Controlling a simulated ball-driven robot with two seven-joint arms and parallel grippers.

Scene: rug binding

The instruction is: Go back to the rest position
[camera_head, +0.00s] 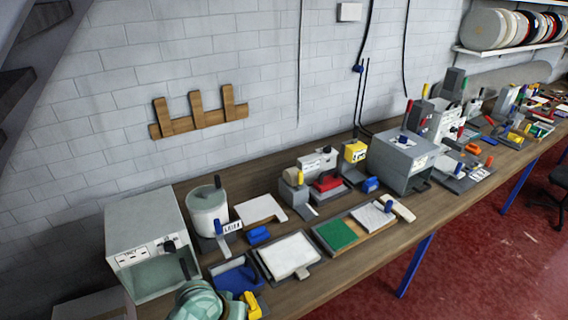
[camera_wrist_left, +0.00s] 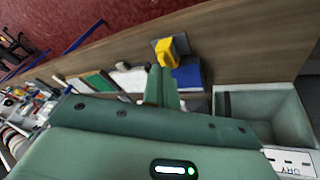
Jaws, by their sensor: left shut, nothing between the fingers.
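My left gripper (camera_head: 238,308) shows in teal at the bottom edge of the head view, above the front edge of the bench. In the left wrist view my gripper (camera_wrist_left: 160,72) has its fingers shut together, with nothing held. A yellow piece (camera_head: 250,303) lies just beyond the fingertips, and it also shows in the left wrist view (camera_wrist_left: 168,50). I cannot tell whether the fingers touch it. A blue tray (camera_head: 232,279) lies beside it, partly hidden by my arm. My right gripper is in neither view.
A grey box oven (camera_head: 150,240) with an open front stands left on the wooden bench (camera_head: 365,250). A white pot (camera_head: 207,210), a white pad in a tray (camera_head: 288,255) and a green pad (camera_head: 335,234) stand near. Machines crowd the bench's right; red floor (camera_head: 470,260) is open in front.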

